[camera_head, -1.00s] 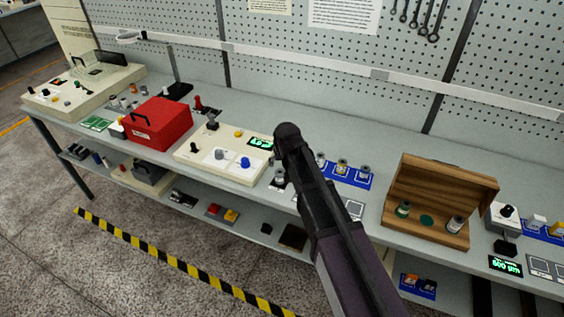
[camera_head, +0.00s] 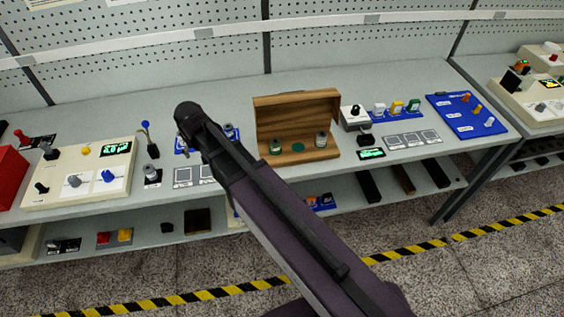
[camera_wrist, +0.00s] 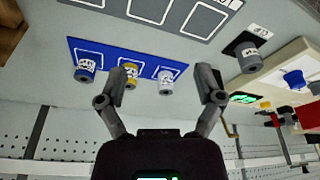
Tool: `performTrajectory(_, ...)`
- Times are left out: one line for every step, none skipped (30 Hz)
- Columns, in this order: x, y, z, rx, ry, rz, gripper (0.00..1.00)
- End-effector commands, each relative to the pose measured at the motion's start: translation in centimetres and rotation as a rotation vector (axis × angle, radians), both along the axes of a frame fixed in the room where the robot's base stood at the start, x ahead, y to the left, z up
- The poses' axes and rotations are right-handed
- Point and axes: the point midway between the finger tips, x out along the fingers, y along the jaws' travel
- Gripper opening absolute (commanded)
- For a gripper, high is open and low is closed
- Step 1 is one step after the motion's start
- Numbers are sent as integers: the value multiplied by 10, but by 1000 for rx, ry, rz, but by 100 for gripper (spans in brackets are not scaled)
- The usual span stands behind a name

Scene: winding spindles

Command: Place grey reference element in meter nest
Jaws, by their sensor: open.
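A grey-topped element (camera_head: 321,140) stands upright at the right inside an open wooden case (camera_head: 290,104). A green element (camera_head: 276,147) stands at the left of the case, with a green disc between them. Right of the case is a grey meter box (camera_head: 353,116) with a black knob. A black block (camera_head: 365,140), perhaps the nest, sits before it, beside a lit green readout (camera_head: 370,153). In the wrist view my gripper (camera_wrist: 163,78) is open and empty, its fingers framing part of a blue tray; in the head view my arm hides most of it.
The blue tray (camera_wrist: 110,56) bears blue (camera_wrist: 86,72), yellow (camera_wrist: 129,77) and grey-white (camera_wrist: 166,80) spools. A grey spool (camera_wrist: 248,60) stands on a dark base nearby. A cream console (camera_head: 85,185) is left. Pegboard backs the bench; the case's raised lid is an obstacle.

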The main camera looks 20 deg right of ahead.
Motion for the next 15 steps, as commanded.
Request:
performTrajectory(-9, -26, -1, -6, 18, -28, 86)
performTrajectory(-12, -37, -1, -10, 27, -42, 86)
performTrajectory(-16, -53, -2, -14, 41, -61, 86)
performTrajectory(-20, -65, -2, -16, 52, -76, 86)
performTrajectory(-24, -76, -3, -18, 63, -90, 86)
performTrajectory(-30, -92, -3, -23, 77, -108, 86)
performTrajectory(-34, -103, -4, -25, 88, -122, 86)
performTrajectory(-39, -114, -4, -26, 98, -137, 86)
performTrajectory(-45, -128, -4, -30, 113, -155, 86)
performTrajectory(-50, -138, -5, -31, 123, -169, 86)
performTrajectory(-56, -148, -5, -32, 134, -183, 86)
performTrajectory(-63, -162, -5, -34, 148, -201, 86)
performTrajectory(-69, -171, -5, -36, 159, -215, 86)
performTrajectory(-74, -180, -6, -36, 171, -228, 86)
performTrajectory(-82, -192, -6, -37, 184, -244, 86)
